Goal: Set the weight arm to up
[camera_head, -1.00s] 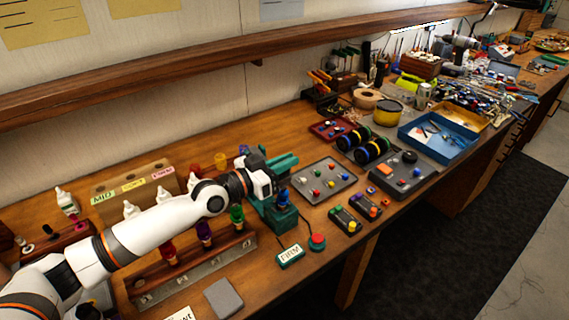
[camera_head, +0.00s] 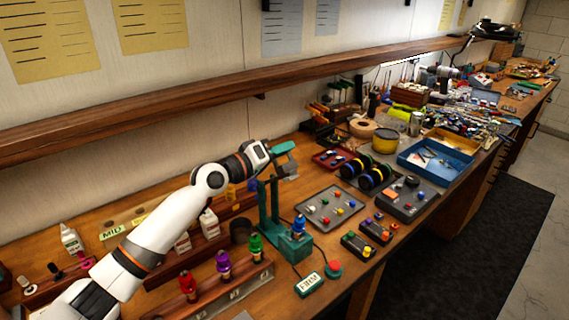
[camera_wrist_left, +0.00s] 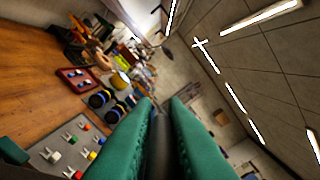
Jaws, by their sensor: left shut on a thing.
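The teal test stand (camera_head: 292,246) sits on the bench, with a blue-topped part on its base. Teal uprights (camera_head: 268,208) rise steeply from its rear to near my left gripper (camera_head: 287,160); I cannot clearly tell the weight arm from the frame. My left gripper is at the top of these uprights, high above the base, with its teal fingers pointing right. In the left wrist view, its fingers (camera_wrist_left: 160,140) are closed around a dark, narrow thing, likely part of the weight arm. The grip point is partly hidden. My right gripper is out of view.
A bottle rack (camera_head: 232,290) stands front left of the stand. A FIRM sign (camera_head: 309,285) and red button (camera_head: 333,268) lie in front. A grey peg tray (camera_head: 331,208) and small boxes are to the right. A wooden shelf (camera_head: 200,89) runs above, behind my arm.

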